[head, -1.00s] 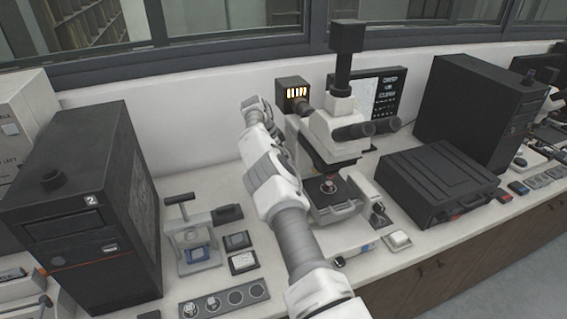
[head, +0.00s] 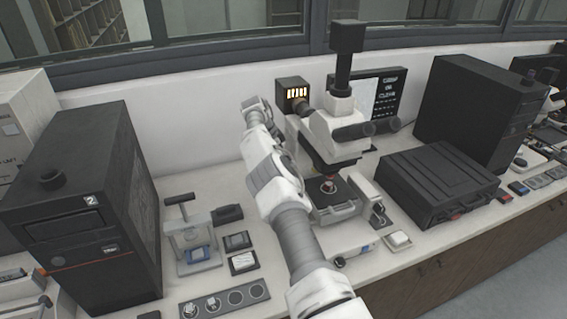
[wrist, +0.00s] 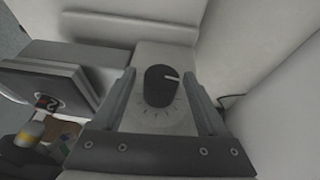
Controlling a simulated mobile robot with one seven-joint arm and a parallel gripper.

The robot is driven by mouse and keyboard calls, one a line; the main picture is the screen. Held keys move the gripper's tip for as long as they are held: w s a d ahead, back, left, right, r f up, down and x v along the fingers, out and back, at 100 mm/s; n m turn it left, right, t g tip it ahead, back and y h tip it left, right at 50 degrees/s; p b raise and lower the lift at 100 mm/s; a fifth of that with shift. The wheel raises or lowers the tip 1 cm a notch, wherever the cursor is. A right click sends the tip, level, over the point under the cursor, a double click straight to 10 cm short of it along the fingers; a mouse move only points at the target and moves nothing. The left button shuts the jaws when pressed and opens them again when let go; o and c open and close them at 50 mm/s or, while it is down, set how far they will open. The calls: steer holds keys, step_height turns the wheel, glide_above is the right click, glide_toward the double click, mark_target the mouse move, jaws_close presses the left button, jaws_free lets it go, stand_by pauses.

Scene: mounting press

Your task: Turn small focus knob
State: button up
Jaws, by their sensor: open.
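The small focus knob (wrist: 160,87) is a dark round knob with a white pointer line. In the wrist view it sits on a pale panel with tick marks below it. My gripper (wrist: 158,85) is open, its two grey fingers one on each side of the knob with gaps left between. The knob's pointer is toward the right. In the head view the microscope (head: 335,125) stands behind my arm, and the arm hides the knob and my gripper's fingers there.
A black box (head: 437,180) is right of the microscope. A small press (head: 192,250) and a sample holder strip (head: 225,299) lie on the bench left of my arm. In the wrist view a dark stage-like plate (wrist: 50,85) is at the left.

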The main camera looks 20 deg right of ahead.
steer(key=shift+r, duration=0.1)
steer(key=p+v, duration=0.4)
steer(key=v, duration=0.3)
steer(key=shift+r+p, duration=0.2)
steer(key=shift+p, duration=0.15)
steer(key=shift+a, duration=0.1)
